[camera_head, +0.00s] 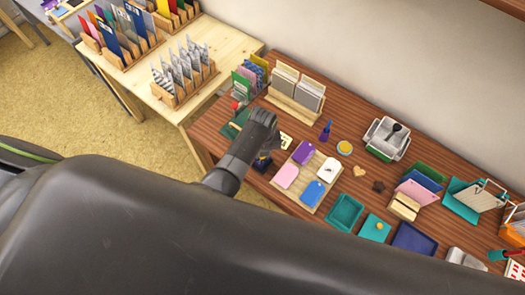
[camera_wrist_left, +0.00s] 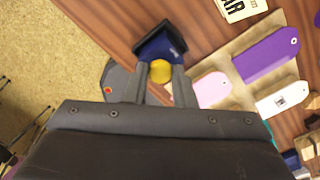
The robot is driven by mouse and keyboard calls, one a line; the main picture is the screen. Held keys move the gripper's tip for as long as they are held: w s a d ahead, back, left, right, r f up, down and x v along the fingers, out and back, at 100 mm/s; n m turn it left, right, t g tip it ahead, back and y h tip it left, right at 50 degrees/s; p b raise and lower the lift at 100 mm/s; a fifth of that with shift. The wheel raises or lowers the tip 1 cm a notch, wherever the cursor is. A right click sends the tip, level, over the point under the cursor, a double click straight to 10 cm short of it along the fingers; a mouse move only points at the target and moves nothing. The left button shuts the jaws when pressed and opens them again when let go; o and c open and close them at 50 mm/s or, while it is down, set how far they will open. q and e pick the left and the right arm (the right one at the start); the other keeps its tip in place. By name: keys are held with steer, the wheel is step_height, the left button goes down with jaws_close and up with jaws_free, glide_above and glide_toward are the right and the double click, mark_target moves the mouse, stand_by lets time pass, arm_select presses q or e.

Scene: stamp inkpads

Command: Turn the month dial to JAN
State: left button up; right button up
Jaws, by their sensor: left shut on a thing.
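A dark blue stamper with a black frame and a round yellow dial (camera_wrist_left: 160,71) stands near the table's front edge. Its blue body (camera_wrist_left: 158,46) is in the left wrist view, and it is partly hidden by my gripper in the head view. My left gripper (camera_wrist_left: 156,76) is shut on the yellow dial, with one finger on each side of it. No month lettering on the dial is readable. A cream card (camera_wrist_left: 240,8) with black letters ending in "AR" lies beside the stamper, partly cut off; it also shows in the head view (camera_head: 285,141). My right gripper is not in view.
A board (camera_head: 327,180) with purple, pink, white and blue tags lies just right of the stamper. Card racks (camera_head: 297,92) stand behind. Teal trays (camera_head: 345,212) and other stationery crowd the right. The table's front edge is close to the stamper.

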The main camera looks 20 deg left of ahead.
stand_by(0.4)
arm_select(q)
steer(key=o, duration=1)
steer(key=shift+r, duration=0.1)
